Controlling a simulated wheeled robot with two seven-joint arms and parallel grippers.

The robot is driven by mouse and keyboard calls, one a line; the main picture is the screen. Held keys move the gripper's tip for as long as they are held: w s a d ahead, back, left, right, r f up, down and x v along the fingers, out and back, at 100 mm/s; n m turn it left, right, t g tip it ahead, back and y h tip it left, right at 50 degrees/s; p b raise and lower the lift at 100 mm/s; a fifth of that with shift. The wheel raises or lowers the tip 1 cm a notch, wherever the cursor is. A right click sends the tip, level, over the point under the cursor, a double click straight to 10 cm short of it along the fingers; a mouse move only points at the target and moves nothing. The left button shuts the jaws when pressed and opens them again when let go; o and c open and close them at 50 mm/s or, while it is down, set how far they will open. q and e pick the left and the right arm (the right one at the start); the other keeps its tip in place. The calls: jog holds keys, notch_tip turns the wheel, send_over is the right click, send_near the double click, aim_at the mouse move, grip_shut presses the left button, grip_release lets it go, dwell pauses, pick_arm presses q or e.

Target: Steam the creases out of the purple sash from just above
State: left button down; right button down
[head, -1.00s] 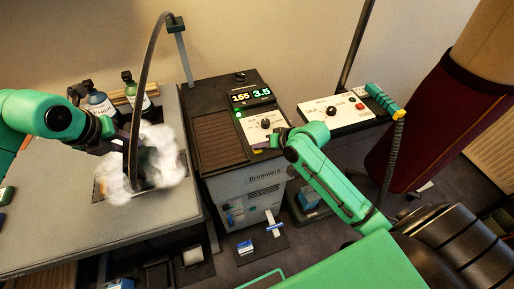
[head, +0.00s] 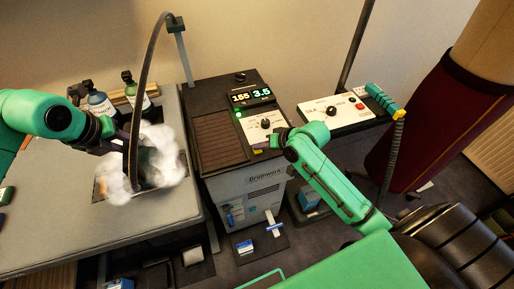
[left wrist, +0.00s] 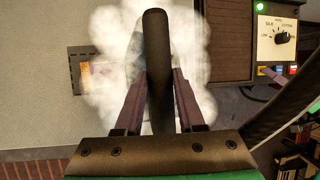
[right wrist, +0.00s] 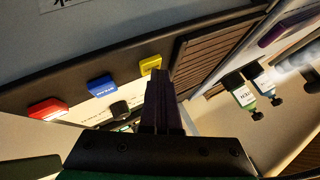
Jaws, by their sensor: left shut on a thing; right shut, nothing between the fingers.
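My left gripper (head: 122,143) is shut on the dark handle of the steam iron (left wrist: 155,50), over the grey pressing board (head: 60,205). White steam (head: 165,185) billows around the iron and hides its sole and what lies directly below. My right gripper (head: 272,142) is shut and empty at the front edge of the steam station (head: 210,100). In the right wrist view its fingertips (right wrist: 158,75) are close to the yellow button (right wrist: 150,65).
A dark hose (head: 148,55) arches from the iron up to a post. Bottles (head: 98,102) stand at the board's back edge. The station's display (head: 250,96) reads 155 and 3.5. A white control box (head: 335,112) and a maroon garment (head: 440,125) are at the right.

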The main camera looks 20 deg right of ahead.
aim_at(260, 151)
pick_arm(q)
jog(key=shift+r, duration=0.15)
dwell(0.3)
jog(key=shift+w, duration=0.1)
pick_arm(e)
jog(key=shift+r, duration=0.9)
jog(key=shift+r, duration=2.5)
pick_arm(q)
jog(key=shift+r, duration=0.1)
